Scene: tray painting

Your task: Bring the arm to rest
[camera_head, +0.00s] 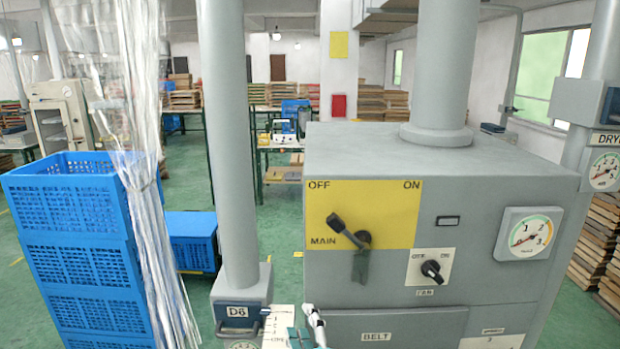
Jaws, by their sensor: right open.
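My right gripper (308,322) shows at the bottom edge, in front of the grey machine and beside a white marked plate (277,327). Only its tip end is in view; it looks open, with nothing seen between its fingers. It is below and apart from the black main lever (345,231) on the yellow panel (390,210). The lever's handle points up and left, toward OFF. The rest of my right arm is out of view, and my left gripper is not in view.
The grey machine (450,165) fills the right side, with a fan knob (431,269) and a gauge (528,233). A grey pipe (228,150) rises from the D6 box (238,312). Stacked blue crates (85,265) and a clear strip curtain (150,200) stand left.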

